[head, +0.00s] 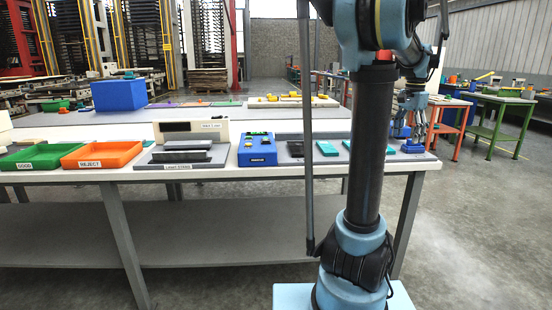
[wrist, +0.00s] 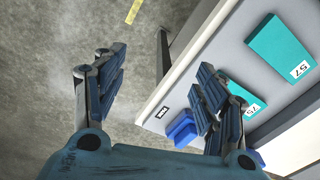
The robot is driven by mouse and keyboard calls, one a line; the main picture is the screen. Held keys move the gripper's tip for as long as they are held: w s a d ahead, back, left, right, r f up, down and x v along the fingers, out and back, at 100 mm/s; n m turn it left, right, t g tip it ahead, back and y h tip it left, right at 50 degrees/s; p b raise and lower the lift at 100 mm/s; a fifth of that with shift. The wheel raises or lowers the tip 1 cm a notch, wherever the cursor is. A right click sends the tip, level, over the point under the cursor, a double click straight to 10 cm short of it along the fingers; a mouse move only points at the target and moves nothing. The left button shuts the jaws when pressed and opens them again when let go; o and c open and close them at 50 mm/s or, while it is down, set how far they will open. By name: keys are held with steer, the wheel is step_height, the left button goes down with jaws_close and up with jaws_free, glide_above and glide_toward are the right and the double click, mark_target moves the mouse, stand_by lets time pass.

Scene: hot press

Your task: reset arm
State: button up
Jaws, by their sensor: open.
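My gripper (head: 416,122) hangs at the right end of the long work table (head: 225,176), partly behind my own arm in the head view. In the wrist view my gripper (wrist: 157,85) has its two dark blue fingers spread wide apart, with nothing between them but the grey floor and part of the table's edge below. A teal block marked 75 (wrist: 240,95) is partly covered by the right finger. A larger teal block marked 57 (wrist: 282,50) lies farther right on the table. A small blue object (wrist: 182,129) lies close to the right finger.
A green GOOD tray (head: 37,163), an orange REJECT tray (head: 101,162), a black-and-white press-like device (head: 190,165) and a blue control box (head: 257,158) stand along the table's front. Other workbenches (head: 500,100) stand at the back right. Floor right of the table is clear.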

steer(key=s+a+f+n+t, duration=0.1)
steer(key=s+a+f+n, duration=0.35)
steer(key=a, duration=0.45)
steer(key=s+a+f+n, duration=0.3)
steer(key=s+a+f, duration=0.2)
steer(key=a, duration=0.5)
steer(key=s+a+f+n, duration=0.6)
steer(key=s+a+f, duration=0.3)
steer(key=s+f, duration=0.3)
step_height(320, 180, down, 2)
steer(key=shift+f+t, duration=0.1)
steer(key=shift+t, duration=0.3)
steer(key=shift+w+f, duration=0.15)
steer(key=shift+w, duration=0.3)
